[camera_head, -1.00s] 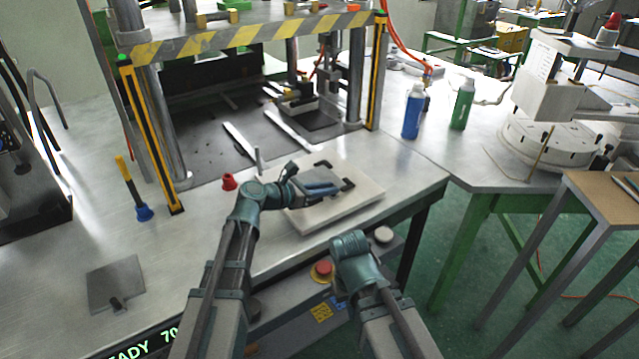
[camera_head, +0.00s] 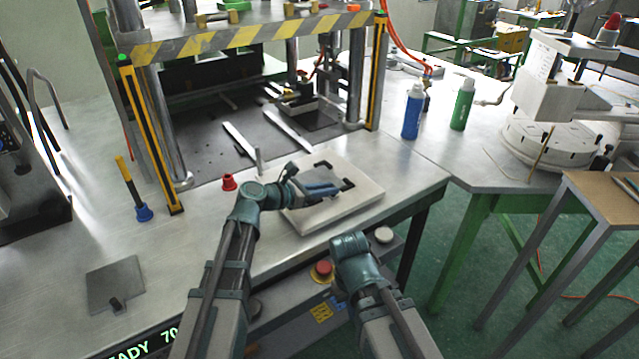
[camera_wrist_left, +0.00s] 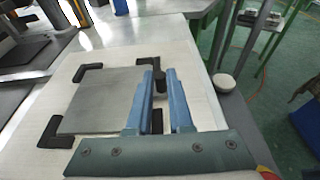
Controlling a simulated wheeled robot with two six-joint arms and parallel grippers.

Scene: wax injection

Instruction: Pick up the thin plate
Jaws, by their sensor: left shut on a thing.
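The thin plate (camera_wrist_left: 100,98) is flat, grey and square. It lies on a pale block (camera_head: 362,200) among black corner brackets (camera_wrist_left: 92,70). My left gripper (camera_head: 335,187) is over the block at the plate's right edge in the left wrist view. Its blue fingers (camera_wrist_left: 162,78) are shut on a small dark tab at that edge. The fingers partly hide the tab and nearby bracket. In the head view my left wrist and fingers cover much of the plate. My right arm's end (camera_head: 352,246) is in front of the table edge; its fingers cannot be made out.
A similar grey plate with a dark knob (camera_head: 115,283) lies at the table's left front. A red cap (camera_head: 229,182) stands left of the block. The press frame (camera_head: 250,36) rises behind. A blue bottle (camera_head: 412,112) and green bottle (camera_head: 462,105) stand right.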

